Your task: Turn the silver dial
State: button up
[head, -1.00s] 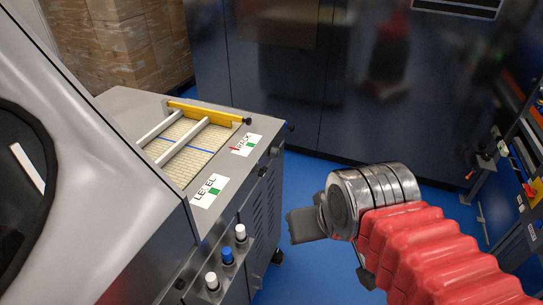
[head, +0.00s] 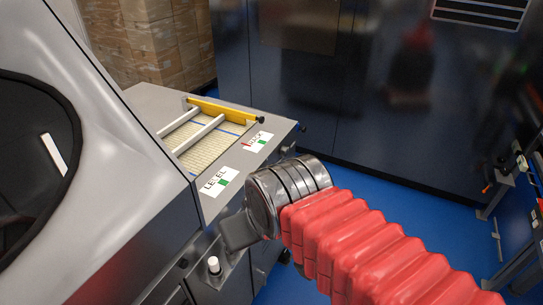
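I cannot make out a silver dial for certain in the head view. The grey machine cabinet (head: 145,105) stands at left centre, and its front panel carries a white-capped knob (head: 213,265). My gripper (head: 232,236), a dark grey end on a silver wrist with a red bellows sleeve, is in front of that panel, just above and to the right of this knob in the picture. It covers part of the panel. Whether its fingers are open or shut does not show, and contact cannot be judged.
A "LEVEL" label (head: 219,181) and a second label (head: 258,142) with a green patch lie on the cabinet top, beside a yellow bar (head: 222,110). A large silver housing (head: 125,150) fills the left. Blue floor (head: 385,185) is open to the right. Stacked boxes (head: 165,45) stand behind.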

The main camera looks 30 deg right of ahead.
aim_at(285, 150)
jog(key=u, duration=1.15)
jog(key=k, duration=0.95)
jog(key=z, duration=0.7)
jog(key=i, duration=1)
